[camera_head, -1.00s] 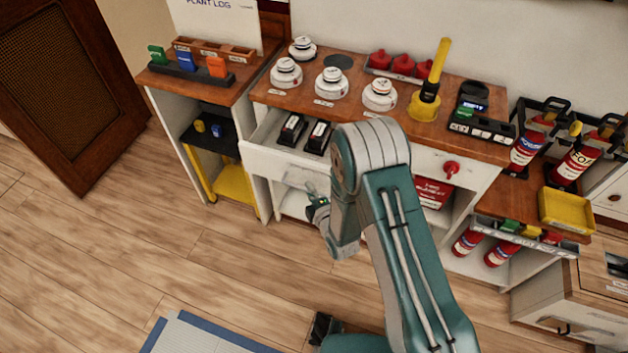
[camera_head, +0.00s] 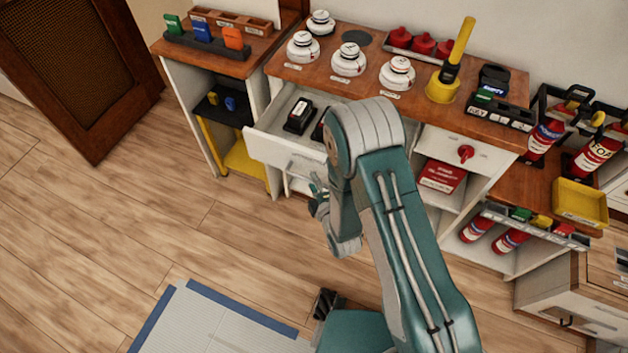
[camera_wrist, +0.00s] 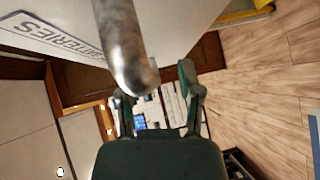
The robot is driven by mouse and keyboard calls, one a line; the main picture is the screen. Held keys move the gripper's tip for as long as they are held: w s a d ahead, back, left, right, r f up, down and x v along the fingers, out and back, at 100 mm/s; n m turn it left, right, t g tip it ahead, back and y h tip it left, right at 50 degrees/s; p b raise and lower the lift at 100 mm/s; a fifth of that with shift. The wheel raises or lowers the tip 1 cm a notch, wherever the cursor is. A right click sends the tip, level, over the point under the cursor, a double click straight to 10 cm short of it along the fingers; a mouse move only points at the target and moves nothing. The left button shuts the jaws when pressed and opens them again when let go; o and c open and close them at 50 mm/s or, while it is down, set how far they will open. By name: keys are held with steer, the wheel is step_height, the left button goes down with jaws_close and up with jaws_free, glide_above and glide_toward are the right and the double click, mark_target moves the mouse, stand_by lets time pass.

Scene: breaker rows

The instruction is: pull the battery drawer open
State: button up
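The battery drawer (camera_head: 285,152) is a white drawer at the left of the bench, pulled partly out. A dark battery (camera_head: 299,116) lies in it, and another is partly hidden by my arm. My gripper (camera_head: 318,192) is low in front of the drawer face, partly hidden by my arm. In the wrist view, the metal handle (camera_wrist: 125,50) runs down from the drawer face, which bears a batteries label (camera_wrist: 55,38). My gripper (camera_wrist: 155,95) has its fingers apart. The handle overlaps the left finger, with a gap to the right finger; contact is unclear.
The bench top (camera_head: 325,78) holds white detectors and a yellow-handled tool (camera_head: 450,68). A side shelf with a yellow bottom (camera_head: 246,160) stands to the left. Extinguishers (camera_head: 545,137) stand right. The wooden floor (camera_head: 120,220) in front is clear, with a grey mat (camera_head: 215,325) below.

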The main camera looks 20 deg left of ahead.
steer(key=shift+w+r, duration=0.1)
steer(key=shift+r, duration=0.05)
steer(key=v, duration=1.2)
steer(key=shift+f, duration=0.2)
steer(key=shift+w+a+r, duration=0.1)
